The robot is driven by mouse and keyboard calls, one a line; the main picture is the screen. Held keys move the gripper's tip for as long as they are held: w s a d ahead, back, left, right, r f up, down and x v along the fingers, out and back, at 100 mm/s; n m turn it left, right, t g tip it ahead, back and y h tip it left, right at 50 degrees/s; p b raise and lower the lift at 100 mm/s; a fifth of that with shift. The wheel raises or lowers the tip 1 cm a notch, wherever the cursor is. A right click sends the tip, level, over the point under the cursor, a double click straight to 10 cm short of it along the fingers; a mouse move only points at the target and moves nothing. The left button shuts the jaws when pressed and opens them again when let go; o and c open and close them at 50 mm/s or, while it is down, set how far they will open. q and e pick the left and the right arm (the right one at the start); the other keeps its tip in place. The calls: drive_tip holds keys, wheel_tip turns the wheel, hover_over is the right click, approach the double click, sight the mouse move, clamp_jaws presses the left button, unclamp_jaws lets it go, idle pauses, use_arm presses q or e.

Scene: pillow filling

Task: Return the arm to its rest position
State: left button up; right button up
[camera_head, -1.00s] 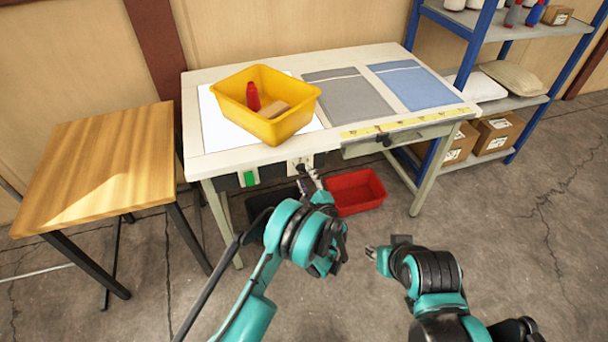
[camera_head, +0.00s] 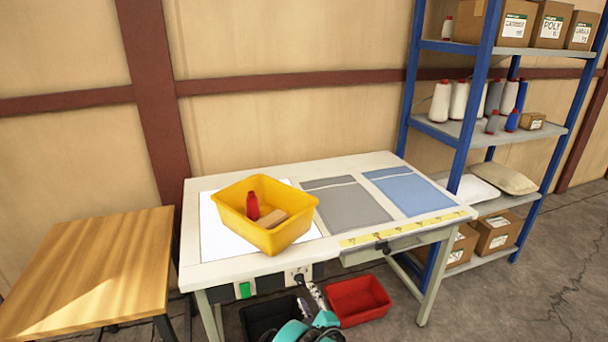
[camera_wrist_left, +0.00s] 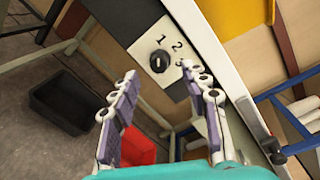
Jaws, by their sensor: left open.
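My left arm (camera_head: 318,328) shows only at the bottom of the head view, below the front edge of the white table (camera_head: 345,165). My left gripper (camera_head: 311,292) is in front of the table's front panel, close to the dial. In the left wrist view the gripper (camera_wrist_left: 160,73) has its two purple-padded fingers spread, with nothing between them. The black dial (camera_wrist_left: 158,62) on a white plate marked 1, 2, 3 lies beyond the fingertips. I cannot tell whether the fingers touch the panel. My right arm is out of view.
On the table are a yellow bin (camera_head: 230,203) holding a red bottle (camera_head: 252,207) and a tan block, and grey (camera_head: 345,208) and blue (camera_head: 408,190) cloths. Below are red (camera_head: 358,301) and black (camera_head: 262,320) bins. A wooden table (camera_head: 85,270) stands left, a blue shelf (camera_head: 478,75) right.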

use_arm(q)
drive_tip(key=s+a+r+n+g+h, duration=0.1)
drive_tip(key=s+a+r+n+g, duration=0.3)
drive_tip(key=a+r, duration=0.45)
drive_tip(key=s+a+r+n+g, duration=0.2)
drive_tip(key=s+a+r+n, duration=0.4)
drive_tip(key=a+r, duration=0.25)
drive_tip(key=s+a+n+g+h, duration=0.1)
drive_tip(key=s+n, duration=0.3)
drive_tip(key=s, duration=0.8)
drive_tip(key=s+a+n+g+h, duration=0.1)
drive_tip(key=s+n+h, duration=0.3)
drive_tip(key=s, duration=0.7)
drive_tip(key=shift+s+a+n+g, duration=0.3)
drive_tip(key=shift+s+a+n, duration=0.05)
drive_tip(key=shift+n, duration=0.35)
drive_tip(key=shift+f, duration=0.1)
